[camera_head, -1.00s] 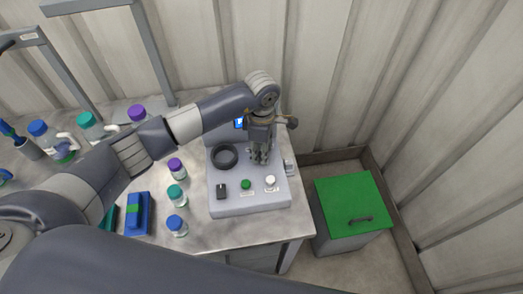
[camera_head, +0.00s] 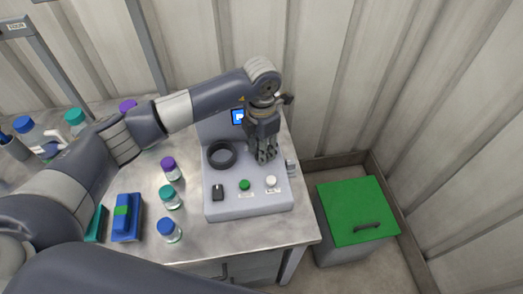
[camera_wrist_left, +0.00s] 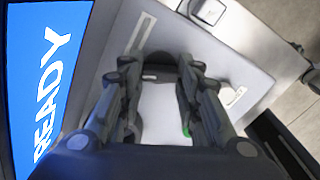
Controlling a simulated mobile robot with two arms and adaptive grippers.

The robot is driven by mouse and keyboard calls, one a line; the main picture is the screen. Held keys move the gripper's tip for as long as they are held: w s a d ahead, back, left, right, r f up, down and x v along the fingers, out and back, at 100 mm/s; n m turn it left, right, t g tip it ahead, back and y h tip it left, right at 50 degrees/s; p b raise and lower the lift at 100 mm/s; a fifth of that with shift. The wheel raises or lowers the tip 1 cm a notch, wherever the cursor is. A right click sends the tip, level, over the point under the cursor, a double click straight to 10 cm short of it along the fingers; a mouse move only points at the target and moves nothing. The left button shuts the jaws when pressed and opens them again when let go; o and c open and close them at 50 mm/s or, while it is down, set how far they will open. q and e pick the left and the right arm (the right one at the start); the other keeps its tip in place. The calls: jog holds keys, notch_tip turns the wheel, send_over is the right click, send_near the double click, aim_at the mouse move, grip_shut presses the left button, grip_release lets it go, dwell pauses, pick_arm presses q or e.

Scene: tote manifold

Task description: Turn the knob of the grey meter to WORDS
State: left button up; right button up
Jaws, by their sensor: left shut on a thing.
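The grey meter (camera_head: 248,203) stands on the bench, with a screen (camera_head: 238,116) at its back. In the left wrist view the blue screen (camera_wrist_left: 45,80) reads READY. My left gripper (camera_head: 265,157) reaches down onto the right part of the meter's top, right of a dark ring (camera_head: 222,155). It is shut on the knob, which the fingers mostly hide. In the left wrist view the gripper's fingers (camera_wrist_left: 158,74) sit on both sides of a dark part. The knob's pointer and word labels cannot be read. My right gripper is not in view.
A black switch (camera_head: 218,193), a green button (camera_head: 244,185) and a white button (camera_head: 271,181) line the meter's front. Capped bottles (camera_head: 170,199) and a blue box (camera_head: 127,217) stand to the left. A green-lidded bin (camera_head: 357,209) is on the floor at right.

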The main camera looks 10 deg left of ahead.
pick_arm(q)
jog(key=shift+n, duration=0.7)
jog(key=o, duration=1)
jog(key=shift+o, duration=0.2)
jog(key=shift+r, duration=0.15)
notch_tip(320, 180, up, 12)
jog(key=shift+b, duration=0.3)
jog(key=shift+f, duration=0.2)
